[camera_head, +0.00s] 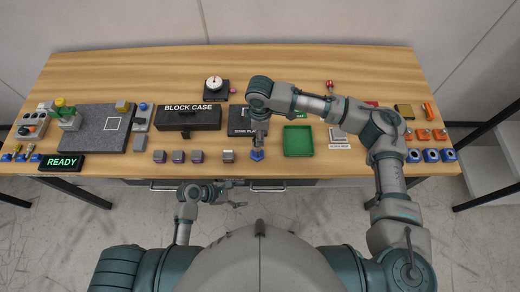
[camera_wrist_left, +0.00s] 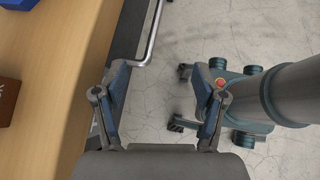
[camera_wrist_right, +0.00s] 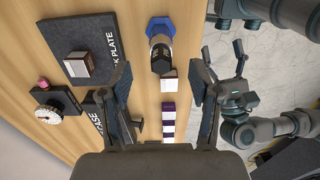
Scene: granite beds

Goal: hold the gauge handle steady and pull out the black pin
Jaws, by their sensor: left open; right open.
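A dark cylinder with light markings, which looks like the gauge handle (camera_wrist_right: 162,58), stands at a blue hexagonal base (camera_wrist_right: 160,28) in the right wrist view. The blue base (camera_head: 257,155) is near the table's front edge in the head view. I cannot make out the black pin separately. My right gripper (camera_head: 260,138) points down above the base, open; in its wrist view the handle lies ahead between the open fingers (camera_wrist_right: 164,78), apart from them. My left gripper (camera_head: 239,204) is open and empty in front of the table edge; its fingers (camera_wrist_left: 160,88) frame only floor.
Small blocks (camera_head: 179,157) line the front edge left of the base. A black block case (camera_head: 188,117), a dark plate (camera_head: 240,121), a green tray (camera_head: 298,141) and a white dial (camera_head: 214,83) stand behind. A drawer handle (camera_wrist_left: 150,35) is near my left gripper.

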